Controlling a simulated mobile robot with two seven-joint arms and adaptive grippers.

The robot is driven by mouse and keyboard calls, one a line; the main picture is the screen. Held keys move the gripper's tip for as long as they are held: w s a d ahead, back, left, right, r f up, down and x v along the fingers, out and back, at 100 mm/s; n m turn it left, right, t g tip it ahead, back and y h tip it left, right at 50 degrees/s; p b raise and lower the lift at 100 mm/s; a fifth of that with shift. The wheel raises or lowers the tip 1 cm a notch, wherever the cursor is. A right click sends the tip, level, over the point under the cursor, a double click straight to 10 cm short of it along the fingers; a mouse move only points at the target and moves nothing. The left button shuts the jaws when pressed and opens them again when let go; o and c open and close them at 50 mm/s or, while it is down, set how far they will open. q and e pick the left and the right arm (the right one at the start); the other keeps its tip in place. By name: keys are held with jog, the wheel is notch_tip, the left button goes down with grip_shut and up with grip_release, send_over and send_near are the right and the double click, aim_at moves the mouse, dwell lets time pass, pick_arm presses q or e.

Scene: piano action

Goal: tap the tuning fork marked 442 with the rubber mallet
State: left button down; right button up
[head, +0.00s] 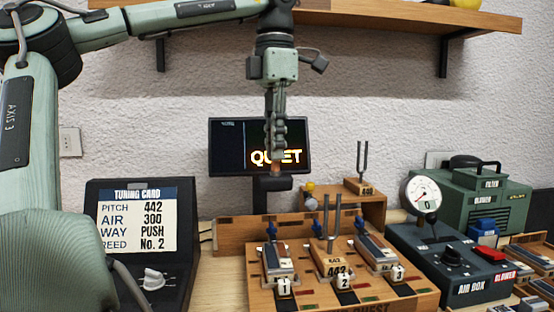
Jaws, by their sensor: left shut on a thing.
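My left gripper (275,148) hangs pointing down in front of the dark screen. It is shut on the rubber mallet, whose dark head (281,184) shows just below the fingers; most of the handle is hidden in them. The tuning fork marked 442 (332,218) stands upright, tines up, on a wooden block in the middle of the bench rack, below and to the right of the mallet head. The mallet and the fork are apart. Another fork, marked 440 (362,162), stands on a wooden box behind to the right. My right gripper is not in view.
A screen (228,145) reads QUIET. Numbered reed blocks 1 (277,262) and 3 (377,254) flank the 442 fork. A tuning card (137,222) stands left, reading pitch 442. An air box (450,262) with gauge and a green blower (485,200) stand right. A shelf (400,16) hangs above.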

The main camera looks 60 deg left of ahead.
aim_at(291, 174)
pick_arm(q)
jog(key=w+d+f, duration=0.2)
jog(key=w+f, duration=0.2)
jog(key=f, duration=0.1)
dwell(0.7)
dwell(0.3)
jog(key=shift+s+a+b, duration=0.3)
jog(key=shift+s+a, duration=0.05)
jog(key=shift+s, duration=0.4)
dwell(0.3)
